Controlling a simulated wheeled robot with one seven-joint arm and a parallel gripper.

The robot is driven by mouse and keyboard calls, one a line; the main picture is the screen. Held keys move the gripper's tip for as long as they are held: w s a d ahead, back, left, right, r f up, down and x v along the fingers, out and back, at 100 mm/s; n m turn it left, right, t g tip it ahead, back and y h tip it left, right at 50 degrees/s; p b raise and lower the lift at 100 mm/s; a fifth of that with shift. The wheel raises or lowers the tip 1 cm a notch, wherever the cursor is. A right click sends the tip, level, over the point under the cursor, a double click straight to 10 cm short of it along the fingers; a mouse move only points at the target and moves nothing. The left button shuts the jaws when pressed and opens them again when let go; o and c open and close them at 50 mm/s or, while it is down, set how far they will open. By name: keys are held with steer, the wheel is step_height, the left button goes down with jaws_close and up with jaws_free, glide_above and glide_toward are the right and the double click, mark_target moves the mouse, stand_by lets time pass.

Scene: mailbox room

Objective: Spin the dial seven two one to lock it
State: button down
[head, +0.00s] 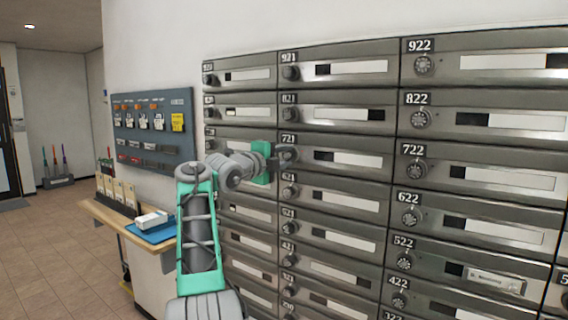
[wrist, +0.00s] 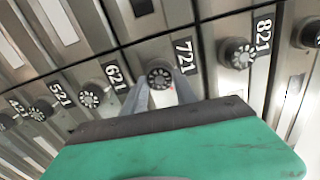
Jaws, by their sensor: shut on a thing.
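The mailbox marked 721 (head: 340,158) is in the middle column of the grey mailbox wall in the head view. Its dial (wrist: 159,77) shows in the wrist view, round and dark with light marks, beside the 721 label (wrist: 184,58). My gripper (wrist: 160,84) has its two grey fingers on either side of this dial, shut on it. In the head view my gripper (head: 284,155) reaches the wall just below the 721 label, and it hides the dial there.
Neighbouring dials 821 (wrist: 237,53) and 621 (wrist: 91,95) sit close on either side. A wooden shelf (head: 118,222) with a blue tray (head: 160,236) and a white box stands left of my arm. A key board (head: 150,128) hangs above it.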

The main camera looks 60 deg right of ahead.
steer(key=m+b, duration=0.1)
steer(key=m, duration=0.4)
steer(key=shift+f+m, duration=0.1)
steer(key=shift+m, duration=0.2)
steer(key=m+b, duration=0.1)
steer(key=m, duration=0.8)
steer(key=shift+w, duration=0.1)
steer(key=m, duration=0.4)
steer(key=shift+m, duration=0.3)
steer(key=c, duration=1)
jaws_free()
steer(key=shift+o, duration=0.2)
